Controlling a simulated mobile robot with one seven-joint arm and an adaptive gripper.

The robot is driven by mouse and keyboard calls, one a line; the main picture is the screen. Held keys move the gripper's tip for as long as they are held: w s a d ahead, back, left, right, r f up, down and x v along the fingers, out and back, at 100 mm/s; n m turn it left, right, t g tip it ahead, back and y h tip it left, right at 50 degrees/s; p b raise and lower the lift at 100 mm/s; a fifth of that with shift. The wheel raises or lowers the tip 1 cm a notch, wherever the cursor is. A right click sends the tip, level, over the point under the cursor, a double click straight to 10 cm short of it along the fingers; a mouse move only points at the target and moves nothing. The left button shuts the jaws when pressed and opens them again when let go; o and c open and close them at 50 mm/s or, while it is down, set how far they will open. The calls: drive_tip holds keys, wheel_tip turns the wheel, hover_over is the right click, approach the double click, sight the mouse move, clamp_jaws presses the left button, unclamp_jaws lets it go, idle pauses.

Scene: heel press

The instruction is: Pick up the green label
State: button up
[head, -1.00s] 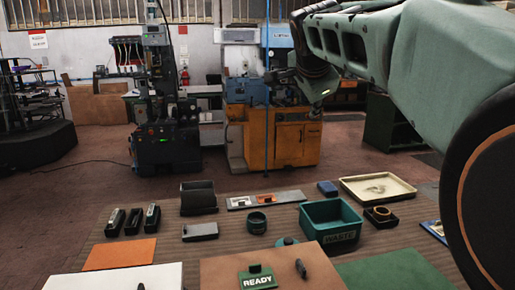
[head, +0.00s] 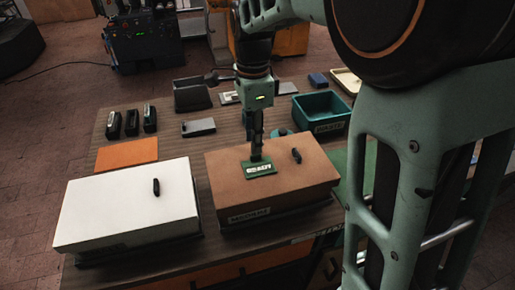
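The green label (head: 262,171), a small plate with white lettering, lies on the brown lid of a box (head: 290,180), left of the lid's black handle (head: 296,155). My gripper (head: 256,157) points straight down with its fingertips at the label's back edge, over the place where its small raised tab stood. The fingers look close together and hide the tab. Whether they grip it or are just around it cannot be made out. The label appears to rest on the lid.
A white box (head: 120,208) with a black handle stands to the left. Behind it lie an orange sheet (head: 127,153) and several black holders (head: 132,122). A teal waste bin (head: 320,108) stands behind right. My arm hides the right side.

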sight(259, 164)
drive_tip(key=f, duration=0.5)
drive_tip(key=shift+w+d, duration=0.1)
drive_tip(key=shift+d, duration=0.15)
drive_tip(key=shift+c, duration=0.6)
clamp_jaws()
